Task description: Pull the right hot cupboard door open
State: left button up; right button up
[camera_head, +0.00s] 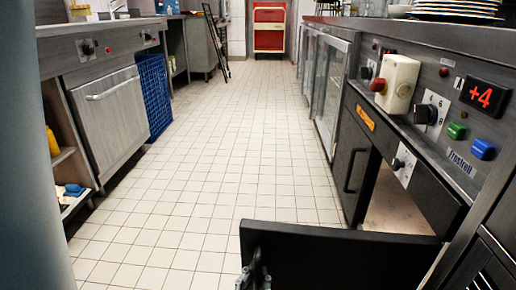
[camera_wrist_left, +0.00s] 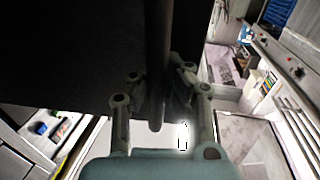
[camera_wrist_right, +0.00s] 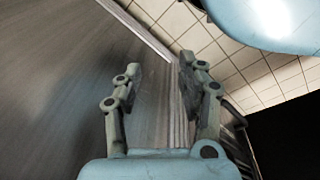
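The right hot cupboard door (camera_head: 345,258) is a black panel standing open, swung out across the aisle at the bottom of the head view. The cupboard's pale interior (camera_head: 395,208) shows behind it. My left gripper (camera_head: 256,275) is at the door's outer end. In the left wrist view its fingers close around the door's bar handle (camera_wrist_left: 158,55), with one finger on each side. The closed left door (camera_head: 356,165) has a black handle. My right gripper (camera_wrist_right: 157,85) is open and empty beside a grey metal surface (camera_wrist_right: 60,90).
The control panel (camera_head: 440,100) with knobs, coloured buttons and a red "+4" display is above the cupboard. The tiled aisle (camera_head: 210,150) is clear. A counter with a steel door (camera_head: 108,115) and a blue crate (camera_head: 155,95) line its left side. A red cart (camera_head: 269,28) stands far back.

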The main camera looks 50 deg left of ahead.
aim_at(261, 235)
pick_arm(q)
jog(key=o, duration=0.4)
jog(key=shift+o, duration=0.8)
pick_arm(e)
jog(key=shift+s, duration=0.45)
pick_arm(q)
jog(key=shift+r, duration=0.25)
notch_tip(261, 235, up, 10)
jog(key=shift+f, duration=0.25)
pick_arm(e)
jog(key=shift+w, duration=0.2)
